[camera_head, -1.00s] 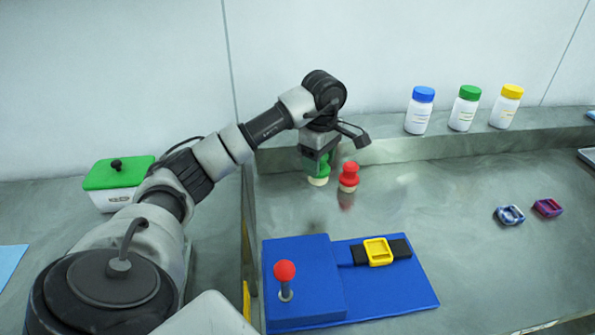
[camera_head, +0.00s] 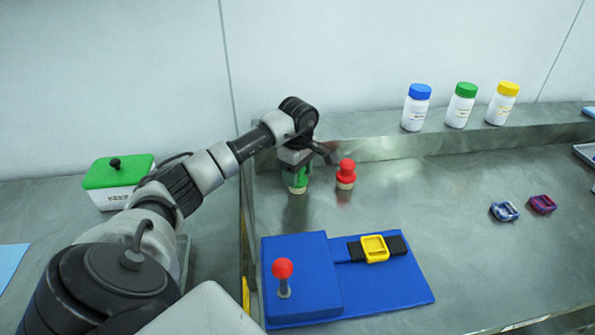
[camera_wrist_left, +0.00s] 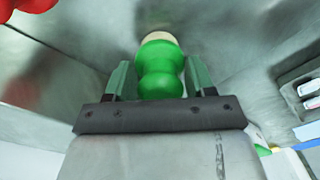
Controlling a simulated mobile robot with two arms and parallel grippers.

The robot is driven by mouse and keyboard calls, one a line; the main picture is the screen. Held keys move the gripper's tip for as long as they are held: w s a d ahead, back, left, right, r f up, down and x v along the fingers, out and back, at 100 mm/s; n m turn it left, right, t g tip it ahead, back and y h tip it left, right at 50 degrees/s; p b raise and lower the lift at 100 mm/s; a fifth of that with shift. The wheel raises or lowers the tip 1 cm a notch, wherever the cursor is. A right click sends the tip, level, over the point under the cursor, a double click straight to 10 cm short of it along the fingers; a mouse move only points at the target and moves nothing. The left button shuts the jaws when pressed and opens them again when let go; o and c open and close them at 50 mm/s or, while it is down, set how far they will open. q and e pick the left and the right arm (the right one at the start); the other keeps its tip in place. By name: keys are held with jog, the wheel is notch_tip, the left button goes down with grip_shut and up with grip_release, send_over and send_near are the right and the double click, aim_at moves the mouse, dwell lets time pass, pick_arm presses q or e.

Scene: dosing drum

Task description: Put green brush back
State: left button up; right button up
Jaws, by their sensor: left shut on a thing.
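The green brush (camera_head: 298,181) has a rounded green handle and pale bristles. It is at the back left of the metal worktop, left of the red brush (camera_head: 346,175). My left gripper (camera_head: 297,172) points down and is shut on the green brush, as the left wrist view also shows, with a finger on each side of the green handle (camera_wrist_left: 160,70). The brush is upright with its bristles down at or close to the worktop; I cannot tell if they touch. The red brush stands upright. My right gripper is not in view.
A blue base (camera_head: 350,280) with a red-knobbed lever and a yellow buckle lies in front. Three capped bottles (camera_head: 459,108) stand on the back ledge. Two small buckles (camera_head: 523,207) lie at right. A green-lidded box (camera_head: 117,185) stands at far left. The worktop's middle is clear.

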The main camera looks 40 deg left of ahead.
pick_arm(q)
jog(key=shift+f, duration=0.15)
jog(key=o, duration=0.9)
notch_tip(320, 180, up, 12)
jog(key=shift+r+b, duration=0.2)
jog(key=shift+b, duration=0.35)
